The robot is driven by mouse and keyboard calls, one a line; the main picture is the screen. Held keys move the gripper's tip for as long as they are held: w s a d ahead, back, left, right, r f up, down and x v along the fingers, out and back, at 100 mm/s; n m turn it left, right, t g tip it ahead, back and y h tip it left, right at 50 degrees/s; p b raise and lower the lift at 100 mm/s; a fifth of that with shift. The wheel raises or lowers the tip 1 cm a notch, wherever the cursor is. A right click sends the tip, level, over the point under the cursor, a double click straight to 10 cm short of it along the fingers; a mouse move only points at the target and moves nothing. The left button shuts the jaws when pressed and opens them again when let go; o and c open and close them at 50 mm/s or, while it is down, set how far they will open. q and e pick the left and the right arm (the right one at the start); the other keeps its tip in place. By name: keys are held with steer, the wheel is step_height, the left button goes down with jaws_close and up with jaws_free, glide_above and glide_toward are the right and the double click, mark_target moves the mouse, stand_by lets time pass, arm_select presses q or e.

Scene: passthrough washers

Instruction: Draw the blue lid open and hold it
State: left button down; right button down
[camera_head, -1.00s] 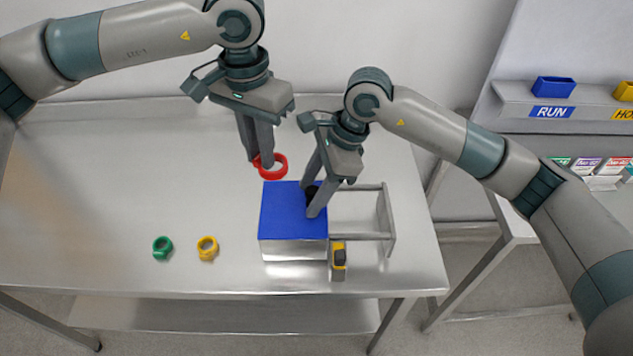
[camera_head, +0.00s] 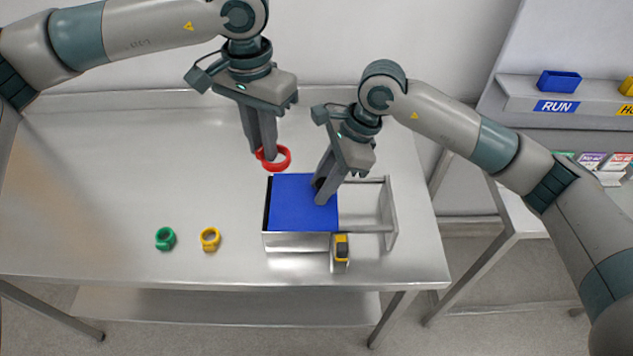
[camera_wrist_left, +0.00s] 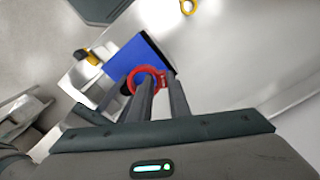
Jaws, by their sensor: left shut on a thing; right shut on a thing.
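The blue lid (camera_head: 300,205) lies on top of a metal box (camera_head: 298,243) near the table's front, and it also shows in the left wrist view (camera_wrist_left: 135,57). A narrow dark gap shows along the lid's left edge. My right gripper (camera_head: 322,198) is shut on the lid's black handle (camera_head: 320,184), which the fingers mostly hide. My left gripper (camera_head: 263,158) is shut on a red ring (camera_head: 285,160) above the table, just behind the box. The ring also shows around the fingertips in the left wrist view (camera_wrist_left: 132,86).
Rails with an end bar (camera_head: 391,215) extend right of the box. A yellow-and-black block (camera_head: 341,249) sits at its front right. A green ring (camera_head: 165,239) and a yellow ring (camera_head: 210,239) lie left. A blue bin (camera_head: 558,82) stands on the shelf at right.

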steer(key=d, duration=0.9)
steer(key=shift+d, duration=0.35)
stand_by(0.6)
steer(key=shift+r, duration=0.1)
